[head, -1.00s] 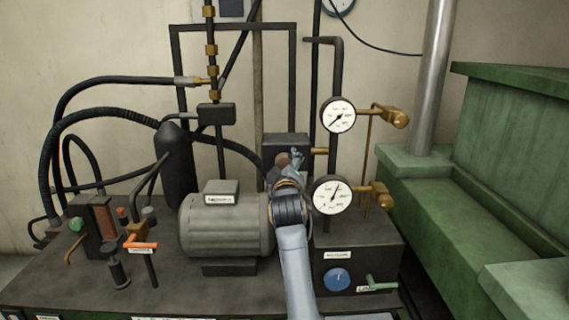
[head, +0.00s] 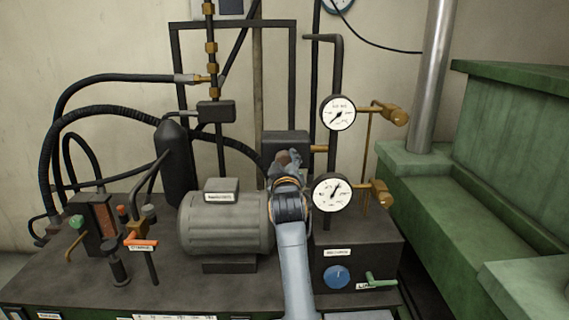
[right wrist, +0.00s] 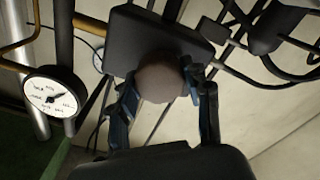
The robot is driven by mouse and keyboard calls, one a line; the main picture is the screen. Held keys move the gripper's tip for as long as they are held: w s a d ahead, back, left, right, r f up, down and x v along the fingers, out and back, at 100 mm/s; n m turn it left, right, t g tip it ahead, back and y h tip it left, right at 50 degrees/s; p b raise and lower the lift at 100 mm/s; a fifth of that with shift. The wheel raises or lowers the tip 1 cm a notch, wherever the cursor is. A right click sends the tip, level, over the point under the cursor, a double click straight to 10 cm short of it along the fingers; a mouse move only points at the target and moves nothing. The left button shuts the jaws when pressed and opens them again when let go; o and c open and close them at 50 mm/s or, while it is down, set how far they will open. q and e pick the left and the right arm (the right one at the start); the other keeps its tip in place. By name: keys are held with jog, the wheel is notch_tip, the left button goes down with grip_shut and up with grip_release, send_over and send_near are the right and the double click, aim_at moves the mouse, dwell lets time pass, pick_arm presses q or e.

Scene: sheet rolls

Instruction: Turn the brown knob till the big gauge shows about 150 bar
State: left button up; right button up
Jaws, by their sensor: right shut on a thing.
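The brown knob (head: 282,158) is on the front of a dark box behind the motor. It also shows in the right wrist view (right wrist: 160,80), round and between both fingers. My right gripper (head: 288,159) is shut on it, one finger on each side (right wrist: 160,92). The lower white gauge (head: 333,195) looks slightly larger than the upper gauge (head: 338,113). The lower gauge's needle points up and a little right; its numbers are too small to read. The upper needle points down-left. A white gauge also shows in the right wrist view (right wrist: 54,96). My left gripper is not in view.
A grey motor (head: 226,225) stands left of my right arm. A blue knob (head: 337,277) and a green lever (head: 380,280) are on the dark block at the lower right. Brass fittings (head: 396,116) stick out beside the gauges. Black hoses (head: 75,125) fill the left side.

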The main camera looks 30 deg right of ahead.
jog(key=o, duration=1.1)
jog(key=shift+o, duration=0.2)
jog(key=v, duration=0.7)
jog(key=shift+s+a, duration=0.2)
